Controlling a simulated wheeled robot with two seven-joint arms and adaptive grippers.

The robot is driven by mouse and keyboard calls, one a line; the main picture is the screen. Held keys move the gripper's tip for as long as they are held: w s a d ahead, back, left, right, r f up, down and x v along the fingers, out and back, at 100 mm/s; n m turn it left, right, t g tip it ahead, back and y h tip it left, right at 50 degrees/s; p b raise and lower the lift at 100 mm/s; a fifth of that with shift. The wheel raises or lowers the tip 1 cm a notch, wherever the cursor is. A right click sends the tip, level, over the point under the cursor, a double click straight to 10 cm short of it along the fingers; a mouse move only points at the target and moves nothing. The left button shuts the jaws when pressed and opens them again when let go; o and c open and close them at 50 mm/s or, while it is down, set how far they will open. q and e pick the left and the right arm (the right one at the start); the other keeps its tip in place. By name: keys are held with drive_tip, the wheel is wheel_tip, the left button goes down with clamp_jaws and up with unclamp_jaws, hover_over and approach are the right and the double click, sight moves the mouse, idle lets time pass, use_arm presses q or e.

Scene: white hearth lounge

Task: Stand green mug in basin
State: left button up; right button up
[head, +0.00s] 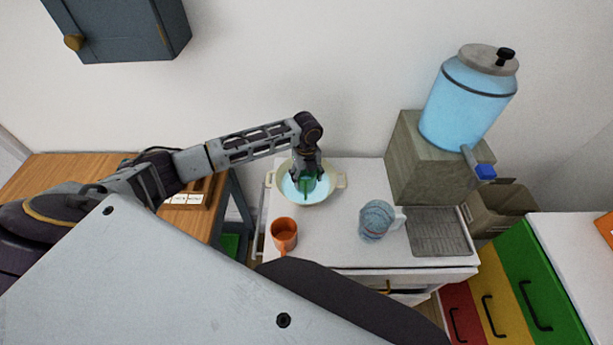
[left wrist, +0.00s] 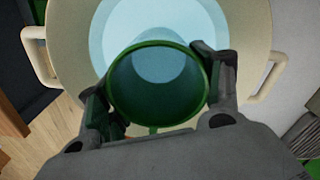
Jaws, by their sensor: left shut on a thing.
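The green mug (head: 308,183) is in my left gripper (head: 308,174) at the basin in the head view. In the left wrist view, the green mug (left wrist: 157,88) shows its open mouth between the two fingers of my left gripper (left wrist: 160,95), which is shut on it. The cream basin (head: 333,191) has two side handles and holds pale blue water; its rim also shows in the left wrist view (left wrist: 250,40). The mug is over or inside the basin; I cannot tell whether it touches the bottom. My right gripper is not in view.
An orange mug (head: 284,234) and a blue patterned mug (head: 376,220) stand on the white counter (head: 335,240) in front of the basin. A blue water dispenser (head: 465,105) stands on a block at the right, above a grey drain tray (head: 438,230). A wooden table (head: 60,175) is at the left.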

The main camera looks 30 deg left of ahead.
use_arm(q)
drive_tip(key=shift+f, duration=0.1)
drive_tip(key=o, duration=1.2)
wheel_tip(320, 180, up, 12)
drive_tip(key=b, duration=0.1)
idle(0.3)
drive_tip(key=shift+s, duration=0.1)
idle(0.6)
